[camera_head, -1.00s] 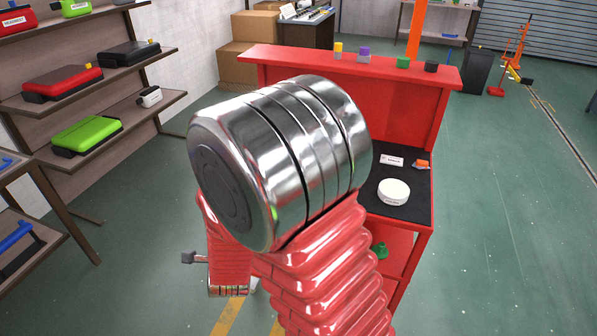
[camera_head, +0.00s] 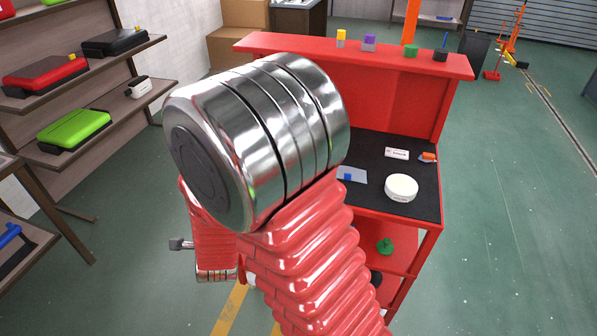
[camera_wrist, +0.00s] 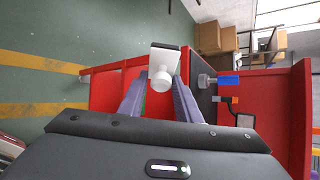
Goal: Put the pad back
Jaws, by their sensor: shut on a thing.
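My gripper (camera_wrist: 160,88) shows in the wrist view with its two grey fingers closed on a white piece (camera_wrist: 163,62). The piece has a round body between the fingertips and a flat, pale rectangular end with a dark edge. It may be the pad, but I cannot tell for sure. It is held in the air in front of the red cart (camera_head: 400,95). In the head view my arm's large silver joint and red ribbed sleeve hide the fingers. A small grey piece (camera_head: 180,244) sticks out left of my arm; I cannot tell whether it is the held piece.
The cart's black worktop (camera_head: 385,200) bears a round white container (camera_head: 401,187), a white label card (camera_head: 397,153), an orange item (camera_head: 428,157) and a grey plate with blue (camera_head: 350,176). A green knob (camera_head: 385,245) sits on the lower shelf.

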